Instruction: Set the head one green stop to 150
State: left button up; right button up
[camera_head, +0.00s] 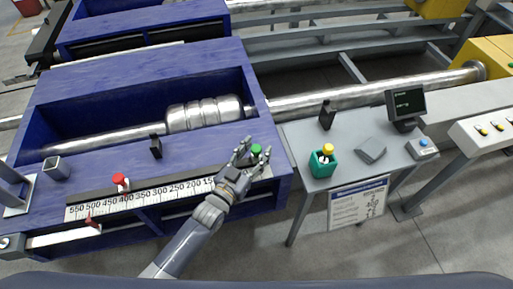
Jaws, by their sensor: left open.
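The green stop (256,149) is a round green knob at the right end of the white scale (150,196) on the blue machine's front. The scale's numbers run from 550 at the left down to 150 near my gripper. My left gripper (254,157) is open, with its fingers around or just beside the green knob. I cannot tell whether they touch it. The gripper and wrist hide the right end of the scale and the stop's pointer. A red stop (119,180) stands on the same rail, near 400 to 450. My right gripper is not in view.
A grey side table (295,130) stands right of the machine, with a teal holder (322,164) with a yellow top, a small monitor (405,104) and a grey block (371,150). A black upright piece (155,146) stands on the blue ledge behind the rail.

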aim_at(207, 169)
pick_arm(q)
jog(key=shift+w+d, duration=0.15)
jog(key=shift+w, duration=0.1)
jog(key=shift+c, duration=0.9)
grip_shut()
jog(key=shift+s+a, duration=0.15)
jog(key=shift+a, duration=0.35)
jog(key=s+a, duration=0.1)
jog(key=a, duration=0.3)
jog(key=s+a+p, duration=0.1)
jog(key=a, duration=0.3)
jog(key=s+a, duration=0.1)
jog(key=a, duration=0.4)
jog(key=shift+s+p, duration=0.2)
jog(key=shift+p, duration=0.2)
jog(key=shift+s+a, duration=0.1)
jog(key=shift+a, duration=0.3)
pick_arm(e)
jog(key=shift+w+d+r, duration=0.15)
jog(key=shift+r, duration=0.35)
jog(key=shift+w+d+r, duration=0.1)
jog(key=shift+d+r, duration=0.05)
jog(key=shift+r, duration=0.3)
pick_arm(q)
jog(key=shift+f, duration=0.1)
